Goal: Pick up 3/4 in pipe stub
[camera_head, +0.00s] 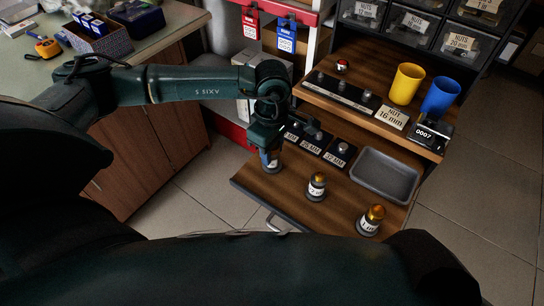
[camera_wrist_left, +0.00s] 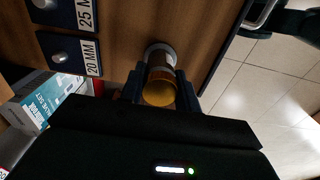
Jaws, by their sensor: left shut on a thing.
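My left gripper (camera_head: 269,153) points down at the left part of the lower wooden shelf and is shut on a pipe stub (camera_head: 271,166). In the left wrist view the stub (camera_wrist_left: 161,88) is between the two fingers (camera_wrist_left: 160,90), its copper-coloured end toward the camera and its grey base at or near the wood. Its size label cannot be read. Two similar stubs with brass-coloured tops and white labels stand upright on the same shelf, one in the middle (camera_head: 317,187) and one at the front right (camera_head: 371,220). My right gripper is out of view.
An empty grey tray (camera_head: 386,176) lies right of the stubs. Small labelled size blocks (camera_head: 310,143) stand behind them. The raised shelf behind holds a yellow cup (camera_head: 406,84), a blue cup (camera_head: 440,96) and a 0007 counter (camera_head: 432,132). Bare wood lies between the stubs.

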